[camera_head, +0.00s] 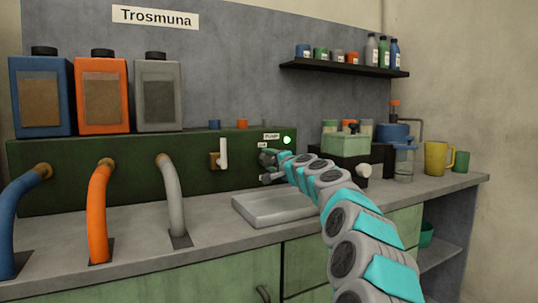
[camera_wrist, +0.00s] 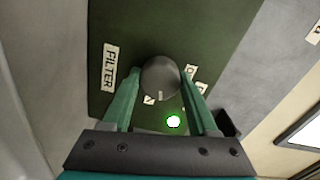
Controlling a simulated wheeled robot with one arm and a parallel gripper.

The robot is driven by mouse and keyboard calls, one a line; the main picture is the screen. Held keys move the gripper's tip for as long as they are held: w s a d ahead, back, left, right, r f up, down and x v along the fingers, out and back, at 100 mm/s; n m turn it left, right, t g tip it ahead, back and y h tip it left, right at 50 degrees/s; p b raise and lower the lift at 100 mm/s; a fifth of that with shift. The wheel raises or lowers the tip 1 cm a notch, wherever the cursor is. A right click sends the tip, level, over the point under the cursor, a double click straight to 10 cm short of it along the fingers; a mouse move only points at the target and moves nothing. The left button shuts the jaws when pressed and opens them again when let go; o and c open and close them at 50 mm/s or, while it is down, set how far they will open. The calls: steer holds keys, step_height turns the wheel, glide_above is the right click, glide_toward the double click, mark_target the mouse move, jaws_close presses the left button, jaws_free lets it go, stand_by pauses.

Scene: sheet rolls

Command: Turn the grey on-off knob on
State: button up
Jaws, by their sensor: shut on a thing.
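The grey on-off knob (camera_wrist: 160,75) is a round dark knob on the green panel (camera_wrist: 135,30). A short pale mark shows on its edge, facing the bottom of the wrist view. My gripper (camera_wrist: 160,86) is shut on the knob, one teal finger on each side. In the head view my gripper (camera_head: 268,166) is at the panel's right part, and I cannot clearly make out the knob there. A green lamp (camera_wrist: 173,121) beside the knob is lit; it also shows in the head view (camera_head: 287,140). Small labels near the knob are partly hidden.
A white lever (camera_head: 223,153) sits on the panel left of my gripper. A shallow grey tray (camera_head: 262,220) lies on the counter below. Blue, orange and grey hoses (camera_head: 172,195) stand at left. A green-and-black box (camera_head: 346,145) and yellow mug (camera_head: 437,158) stand at right.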

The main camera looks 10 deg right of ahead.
steer(key=shift+r+m+p, duration=0.15)
steer(key=shift+m+p, duration=0.55)
steer(key=shift+m, duration=0.5)
steer(key=shift+f+m+p, duration=0.2)
steer(key=shift+m+p, duration=0.25)
steer(key=shift+m, duration=0.25)
steer(key=o, duration=1.4)
steer(key=shift+d, duration=0.1)
steer(key=shift+c, duration=0.2)
steer(key=shift+s, duration=0.1)
steer(key=shift+b+v, duration=0.6)
steer(key=shift+v, duration=3.15)
